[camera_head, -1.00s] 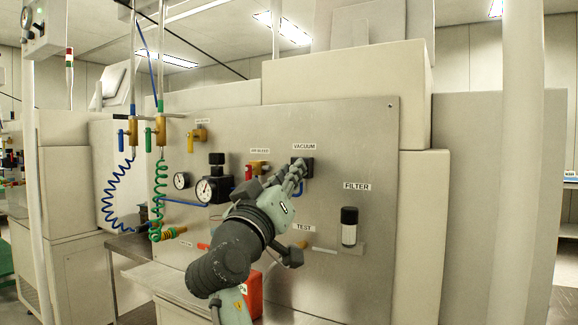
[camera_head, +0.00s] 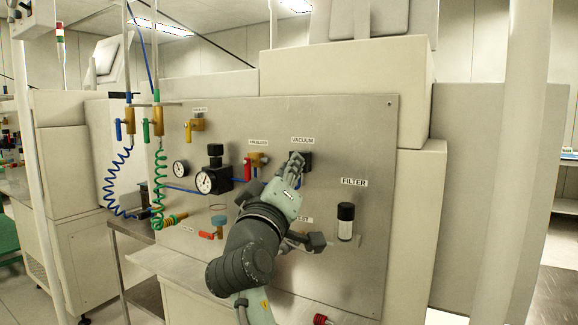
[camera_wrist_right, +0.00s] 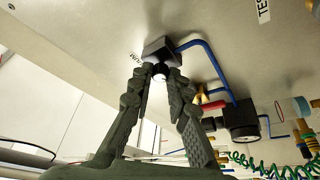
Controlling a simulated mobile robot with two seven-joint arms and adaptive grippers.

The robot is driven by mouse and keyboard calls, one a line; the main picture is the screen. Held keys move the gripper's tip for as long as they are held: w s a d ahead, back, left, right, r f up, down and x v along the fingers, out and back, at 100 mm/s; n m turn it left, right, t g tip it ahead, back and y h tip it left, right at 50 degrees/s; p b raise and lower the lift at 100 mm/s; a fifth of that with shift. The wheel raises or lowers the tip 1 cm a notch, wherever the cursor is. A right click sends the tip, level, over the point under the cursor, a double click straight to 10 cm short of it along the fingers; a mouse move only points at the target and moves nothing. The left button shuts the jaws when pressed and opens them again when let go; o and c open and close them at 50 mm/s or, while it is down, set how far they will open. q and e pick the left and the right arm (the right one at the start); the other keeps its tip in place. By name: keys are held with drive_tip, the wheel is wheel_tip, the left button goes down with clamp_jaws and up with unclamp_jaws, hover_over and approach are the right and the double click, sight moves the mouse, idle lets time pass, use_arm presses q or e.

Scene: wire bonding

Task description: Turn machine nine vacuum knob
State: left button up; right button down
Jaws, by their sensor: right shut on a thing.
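The VACUUM label (camera_head: 302,140) is on the grey machine panel (camera_head: 350,120). Below it is a dark square valve block (camera_head: 306,158), which also shows in the right wrist view (camera_wrist_right: 158,47) with a blue tube leaving it. My right gripper (camera_head: 294,166) is at this block and partly covers it. In the right wrist view its two fingers (camera_wrist_right: 160,76) close on the small dark vacuum knob (camera_wrist_right: 160,69) on the block's front. The fingertips hide the knob's sides, so its turn angle cannot be read. My left gripper is not in view.
Left of my gripper are a red-and-brass valve (camera_head: 257,162), a gauge with a black regulator (camera_head: 207,181), and green (camera_head: 158,185) and blue (camera_head: 112,185) coiled hoses. The black-and-white filter (camera_head: 346,220) sticks out to the lower right. My forearm covers part of the lower panel.

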drive_tip(key=c, duration=1.4)
unclamp_jaws()
drive_tip(key=shift+c, duration=0.2)
drive_tip(key=v, duration=0.7)
drive_tip(key=shift+s, duration=0.25)
drive_tip(key=shift+f, duration=0.15)
